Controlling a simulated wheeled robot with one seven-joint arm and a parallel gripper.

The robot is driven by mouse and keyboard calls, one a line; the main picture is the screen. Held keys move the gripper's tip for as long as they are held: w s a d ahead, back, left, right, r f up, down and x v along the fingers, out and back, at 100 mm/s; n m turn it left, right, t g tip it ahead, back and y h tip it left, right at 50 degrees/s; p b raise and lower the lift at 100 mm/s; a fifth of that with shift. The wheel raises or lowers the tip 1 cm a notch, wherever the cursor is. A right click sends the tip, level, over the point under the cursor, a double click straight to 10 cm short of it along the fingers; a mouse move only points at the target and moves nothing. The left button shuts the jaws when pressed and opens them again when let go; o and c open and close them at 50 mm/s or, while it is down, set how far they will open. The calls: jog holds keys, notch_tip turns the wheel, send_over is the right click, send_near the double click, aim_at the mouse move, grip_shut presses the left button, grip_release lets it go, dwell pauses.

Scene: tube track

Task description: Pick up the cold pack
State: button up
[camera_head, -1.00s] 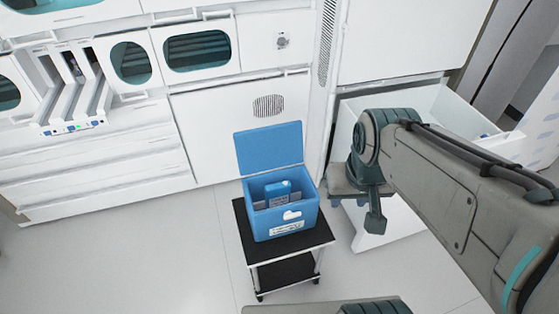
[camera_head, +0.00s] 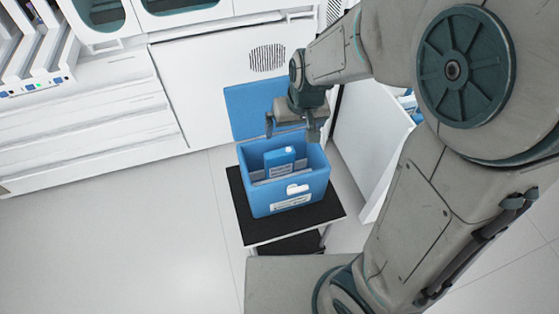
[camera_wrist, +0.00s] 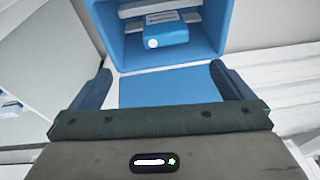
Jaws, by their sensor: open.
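The cold pack (camera_head: 280,161) is a flat blue pack with a pale label and a white cap. It stands inside the open blue cooler box (camera_head: 262,203), and its lower part is hidden by the box wall. The cold pack also shows in the wrist view (camera_wrist: 168,36), at the top centre. My gripper (camera_head: 292,128) is open and empty above the far rim of the box, in front of the raised lid (camera_head: 250,110). In the wrist view, my gripper (camera_wrist: 160,84) has its fingers apart, with the blue lid between them in the picture.
The box stands on a small black-topped cart (camera_head: 245,232). A white open drawer (camera_head: 372,130) with blue items inside stands close on the right. White cabinets (camera_head: 190,95) are behind. Grey-white panels lie inside the box beside the cold pack. Floor on the left is clear.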

jog(key=b, duration=0.2)
send_near(280, 153)
jog(key=shift+n+h, duration=0.3)
jog(key=shift+n, duration=0.1)
jog(key=b+x, duration=0.1)
jog(key=x, duration=0.1)
jog(key=b+x, duration=0.1)
jog(key=x, duration=0.1)
jog(key=a+b+x, duration=0.1)
jog(key=x, duration=0.2)
jog(key=shift+w, duration=0.25)
jog(key=b+x, duration=0.2)
jog(key=x, duration=0.3)
jog(key=shift+s+d+f, duration=0.1)
jog(key=shift+d+f, duration=0.1)
jog(key=c, duration=0.9)
